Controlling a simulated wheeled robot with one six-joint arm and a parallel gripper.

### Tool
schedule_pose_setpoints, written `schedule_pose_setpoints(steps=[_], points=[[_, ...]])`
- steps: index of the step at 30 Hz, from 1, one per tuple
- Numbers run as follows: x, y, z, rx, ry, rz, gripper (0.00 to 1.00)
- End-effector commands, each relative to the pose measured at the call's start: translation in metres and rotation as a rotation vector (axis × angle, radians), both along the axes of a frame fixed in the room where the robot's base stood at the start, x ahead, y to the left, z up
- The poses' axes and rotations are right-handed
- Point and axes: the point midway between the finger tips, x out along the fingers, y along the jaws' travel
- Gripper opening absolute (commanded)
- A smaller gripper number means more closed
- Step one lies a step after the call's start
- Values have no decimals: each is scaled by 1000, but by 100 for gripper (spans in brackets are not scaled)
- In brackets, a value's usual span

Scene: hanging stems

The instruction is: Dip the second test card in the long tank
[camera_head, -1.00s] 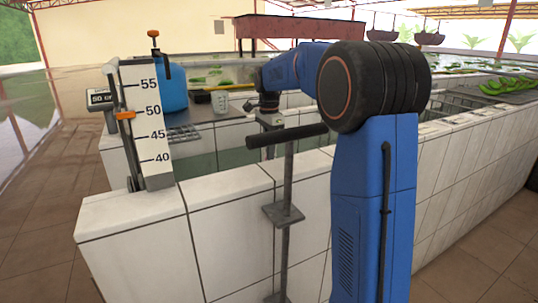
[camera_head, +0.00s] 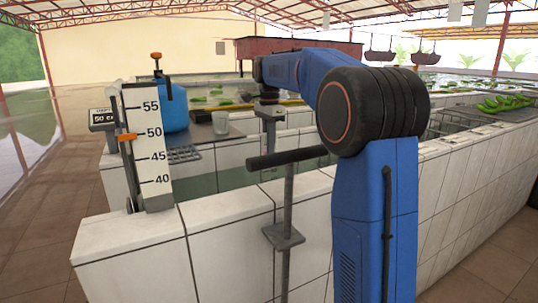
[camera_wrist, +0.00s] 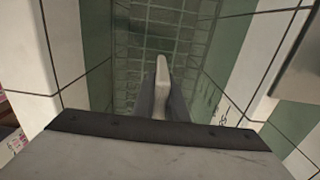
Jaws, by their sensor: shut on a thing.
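In the wrist view, my gripper (camera_wrist: 161,95) is shut on a narrow pale thing (camera_wrist: 161,74), seen nearly edge-on, which looks like a test card. Below it is the long tank, with white tile (camera_wrist: 66,48) above and green-tinted tile lower down. In the head view, my gripper (camera_head: 268,125) hangs down over the tank (camera_head: 228,203), behind its near wall. The card is too small to make out there. I cannot tell whether its lower end touches the water.
A height gauge (camera_head: 152,148) stands on the near wall at left. A T-handled post (camera_head: 287,200) stands before the wall. Green produce (camera_head: 505,102) lies far right.

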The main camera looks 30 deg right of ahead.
Motion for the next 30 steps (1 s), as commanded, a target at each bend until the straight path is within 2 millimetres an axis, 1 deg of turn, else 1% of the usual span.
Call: schedule_pose_setpoints(steps=[1, 30], points=[[1, 0, 6, -1, -3, 0, 0], [0, 0, 98, 0, -1, 0, 0]])
